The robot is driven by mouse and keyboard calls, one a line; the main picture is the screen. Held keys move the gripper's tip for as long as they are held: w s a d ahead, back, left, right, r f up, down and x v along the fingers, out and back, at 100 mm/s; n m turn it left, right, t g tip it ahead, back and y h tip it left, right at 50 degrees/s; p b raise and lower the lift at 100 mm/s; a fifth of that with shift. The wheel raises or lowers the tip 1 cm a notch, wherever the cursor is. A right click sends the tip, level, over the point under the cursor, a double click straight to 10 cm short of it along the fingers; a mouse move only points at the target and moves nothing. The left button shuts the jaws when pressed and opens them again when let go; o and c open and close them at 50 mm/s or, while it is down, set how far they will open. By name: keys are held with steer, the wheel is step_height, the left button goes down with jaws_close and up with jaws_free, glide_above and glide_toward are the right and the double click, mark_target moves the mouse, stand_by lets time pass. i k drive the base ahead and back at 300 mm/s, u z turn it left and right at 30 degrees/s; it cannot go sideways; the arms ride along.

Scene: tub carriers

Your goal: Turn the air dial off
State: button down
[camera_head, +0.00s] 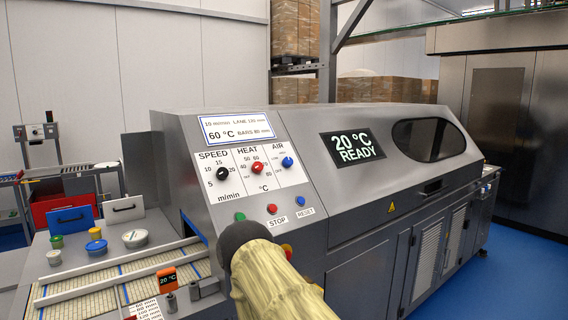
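The air dial (287,162) is a small blue knob under the word AIR, at the right end of the white dial panel (246,172) on the grey machine. Tiny labels stand around it, too small to read surely, and I cannot tell which one it points to. My arm, in a beige sleeve with a dark rounded end, rises from the bottom middle, below and apart from the dials. No gripper fingers show, so I cannot see whether the gripper is open or shut.
The black speed dial (222,173) and red heat dial (257,167) sit left of the air dial. Below are a green button (239,216), a red stop button (271,208) and a blue reset button (300,201). Tubs stand beside the conveyor (120,283) at left. The screen (351,146) reads 20 °C READY.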

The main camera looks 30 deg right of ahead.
mark_target(288, 161)
steer(key=z, duration=1.1)
steer(key=i, duration=0.25)
